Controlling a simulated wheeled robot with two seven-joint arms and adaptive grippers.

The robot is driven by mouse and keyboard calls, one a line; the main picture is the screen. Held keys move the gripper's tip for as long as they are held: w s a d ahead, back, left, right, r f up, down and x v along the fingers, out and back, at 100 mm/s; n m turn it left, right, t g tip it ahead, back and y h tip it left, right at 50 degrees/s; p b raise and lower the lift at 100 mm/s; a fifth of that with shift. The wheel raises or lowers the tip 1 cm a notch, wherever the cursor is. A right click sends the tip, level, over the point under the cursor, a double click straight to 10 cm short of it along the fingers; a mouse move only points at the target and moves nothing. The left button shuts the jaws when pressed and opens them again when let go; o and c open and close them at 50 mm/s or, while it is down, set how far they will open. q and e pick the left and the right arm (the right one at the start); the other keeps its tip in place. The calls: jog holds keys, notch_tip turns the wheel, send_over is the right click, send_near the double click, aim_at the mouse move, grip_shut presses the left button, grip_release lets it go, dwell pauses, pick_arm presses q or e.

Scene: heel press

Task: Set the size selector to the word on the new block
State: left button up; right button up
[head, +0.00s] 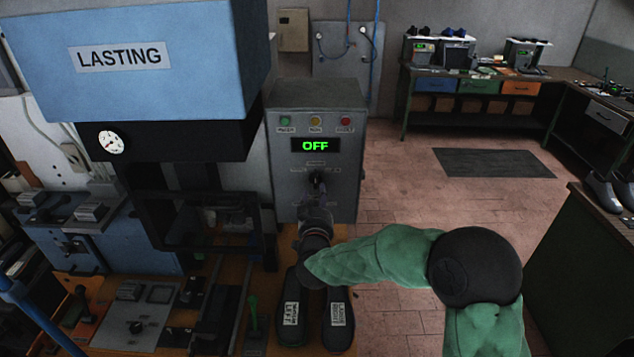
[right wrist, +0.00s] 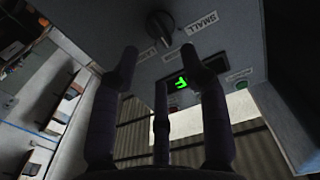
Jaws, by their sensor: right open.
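The size selector is a dark knob (head: 317,180) on the front of the grey control box (head: 285,195), below a display (head: 315,145) reading OFF. In the right wrist view the knob (right wrist: 159,26) shows near a SMALL label (right wrist: 201,23) and another label partly hidden by a finger. I cannot tell which word it points to. My right gripper (head: 318,193) is open just in front of the knob; its fingers (right wrist: 160,65) appear apart from it. Two black shoe-shaped blocks (head: 304,277) (head: 341,280) with white labels lie below; the size word is too small to read.
The blue LASTING press (head: 160,90) stands left of the box. A green-handled lever (head: 254,312) rises from the wooden bench beside the blocks. A workbench (head: 480,85) with machines and drawers stands at the back right; the floor before it is open.

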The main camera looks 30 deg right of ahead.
aim_at(316, 181)
jog(key=x, duration=0.7)
jog(key=shift+f, duration=0.15)
jog(key=shift+c, duration=0.3)
grip_shut()
